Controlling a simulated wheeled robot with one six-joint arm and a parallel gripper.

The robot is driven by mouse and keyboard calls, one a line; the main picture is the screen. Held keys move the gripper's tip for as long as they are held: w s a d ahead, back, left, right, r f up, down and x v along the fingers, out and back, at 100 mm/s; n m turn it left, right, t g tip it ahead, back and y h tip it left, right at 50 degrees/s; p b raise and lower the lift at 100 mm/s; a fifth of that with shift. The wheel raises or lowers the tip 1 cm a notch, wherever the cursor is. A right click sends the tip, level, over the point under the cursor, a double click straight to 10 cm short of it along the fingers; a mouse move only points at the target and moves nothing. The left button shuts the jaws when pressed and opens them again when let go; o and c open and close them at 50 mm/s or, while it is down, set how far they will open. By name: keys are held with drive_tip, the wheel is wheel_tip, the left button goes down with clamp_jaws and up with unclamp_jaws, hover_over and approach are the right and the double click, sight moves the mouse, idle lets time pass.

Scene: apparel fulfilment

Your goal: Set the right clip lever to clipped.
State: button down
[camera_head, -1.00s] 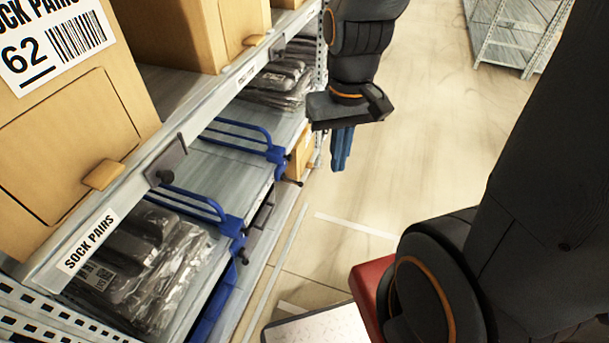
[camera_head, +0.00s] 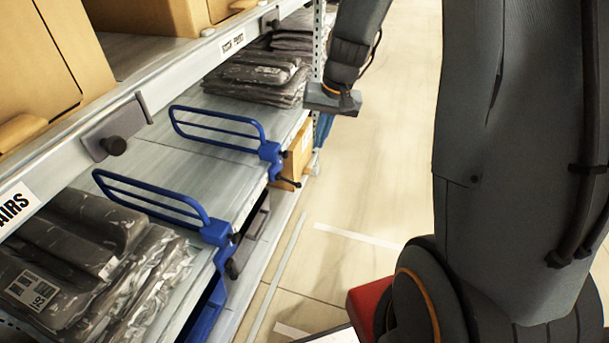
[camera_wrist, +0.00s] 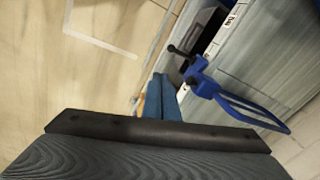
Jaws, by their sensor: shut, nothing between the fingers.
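Two blue wire dividers stand on the grey shelf, each with a blue clip at the front edge. The right, farther divider (camera_head: 218,128) has its clip (camera_head: 270,152) and a dark lever (camera_head: 291,183) sticking out forward and down. The left, nearer divider (camera_head: 150,197) has its clip (camera_head: 216,232) and a dark lever (camera_head: 233,268) pointing down. My gripper (camera_head: 321,143) has its blue fingers together and empty, just beyond and to the right of the right clip. In the wrist view, the shut fingers (camera_wrist: 162,82) are near one blue clip (camera_wrist: 203,84) with a black-knobbed lever (camera_wrist: 178,50), apart from it.
Bagged dark garments (camera_head: 258,75) lie beyond the right divider, and more (camera_head: 80,255) lie before the left one. The upper shelf edge (camera_head: 180,70) with a dark bracket (camera_head: 115,130) overhangs.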

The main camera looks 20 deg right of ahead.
drive_tip(key=b, duration=0.2)
approach(289, 181)
drive_tip(key=w+d+f, duration=0.1)
drive_tip(key=d+f, duration=0.2)
drive_tip(key=d, duration=0.2)
drive_tip(key=a+f, duration=0.2)
drive_tip(key=f, duration=0.1)
drive_tip(key=shift+s+a+f+b, duration=0.15)
drive_tip(key=shift+s+f+b, duration=0.05)
drive_tip(key=shift+s+b, duration=0.2)
